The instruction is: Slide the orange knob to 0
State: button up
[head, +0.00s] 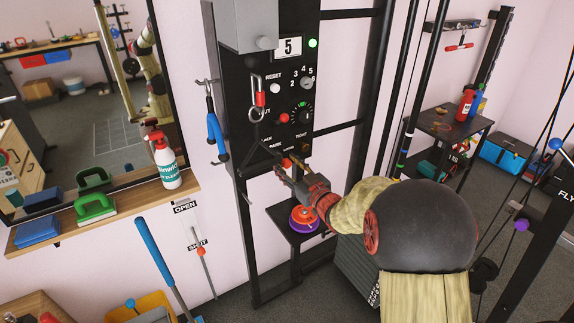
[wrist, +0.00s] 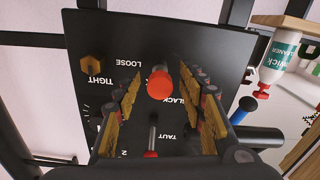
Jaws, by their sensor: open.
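An orange-red knob (wrist: 160,83) stands out from a black panel (wrist: 215,60) in the wrist view, between my gripper's fingers (wrist: 160,75). The fingers are open on both sides of it, with a gap visible on each side. In the head view an orange-red knob (head: 287,162) shows low on the panel (head: 236,125), at my gripper (head: 291,169). A yellowish hexagonal knob (wrist: 93,67) sits by the word TIGHT; it also shows in the head view (head: 305,149). I cannot read a 0 mark near the knob.
A red knob (head: 284,118), a dial (head: 305,113) and a display reading 5 (head: 288,47) are higher on the panel. A red-handled metal pin (head: 260,97) hangs there. A purple and orange disc (head: 305,218) lies below my gripper. A shelf (head: 110,218) holds a spray bottle (head: 165,160).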

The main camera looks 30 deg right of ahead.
jog(key=shift+s, duration=0.1)
jog(key=s, duration=1.2)
jog(key=shift+d, duration=0.2)
jog(key=shift+w, duration=0.1)
